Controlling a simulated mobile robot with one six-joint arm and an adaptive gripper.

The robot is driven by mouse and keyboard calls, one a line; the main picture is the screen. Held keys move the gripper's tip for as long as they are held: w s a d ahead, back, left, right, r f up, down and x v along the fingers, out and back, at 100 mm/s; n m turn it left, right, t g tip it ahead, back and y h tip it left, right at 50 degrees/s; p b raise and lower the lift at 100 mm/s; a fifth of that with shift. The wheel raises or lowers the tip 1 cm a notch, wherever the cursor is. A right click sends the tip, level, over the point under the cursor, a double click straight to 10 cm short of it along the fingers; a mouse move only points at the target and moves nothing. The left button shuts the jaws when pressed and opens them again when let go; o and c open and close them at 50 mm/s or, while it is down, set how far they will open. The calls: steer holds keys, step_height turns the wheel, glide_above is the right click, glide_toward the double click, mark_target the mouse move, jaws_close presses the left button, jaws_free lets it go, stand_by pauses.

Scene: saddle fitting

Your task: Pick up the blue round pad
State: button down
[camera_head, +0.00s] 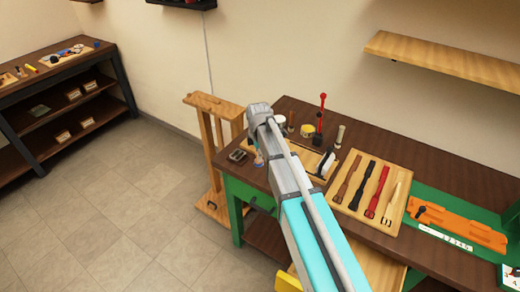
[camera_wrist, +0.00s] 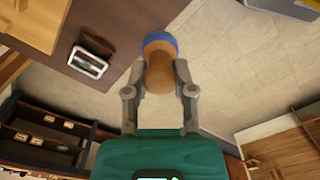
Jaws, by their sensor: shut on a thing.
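The blue round pad (camera_wrist: 160,39) shows in the wrist view as a blue rim around a brown, knob-like body. My gripper (camera_wrist: 160,72) has its two fingers closed on the brown body, one on each side. The blue part sticks out beyond the fingertips. In the wrist view the pad appears over the dark table's edge with pale floor tiles behind it. In the head view a small bit of blue (camera_head: 259,163) shows under my arm's end, at the table's left end; my arm hides much of this area.
A metal buckle (camera_wrist: 87,61) lies on the dark table beside the pad; it also shows in the head view (camera_head: 237,155). A board with several straps (camera_head: 340,198), a red-topped stand (camera_head: 320,125) and a yellow tin (camera_head: 307,131) are to the right. A wooden stand (camera_head: 209,140) is left of the table.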

steer(key=s+r+p, duration=0.2)
steer(key=s+r, duration=0.1)
steer(key=s, duration=0.5)
steer(key=shift+a+r+p, duration=0.25)
steer(key=shift+a+p, duration=0.15)
steer(key=c, duration=1.1)
jaws_free()
jaws_close()
steer(key=shift+f+b, duration=0.55)
steer(key=shift+b, duration=0.05)
steer(key=shift+d, duration=0.15)
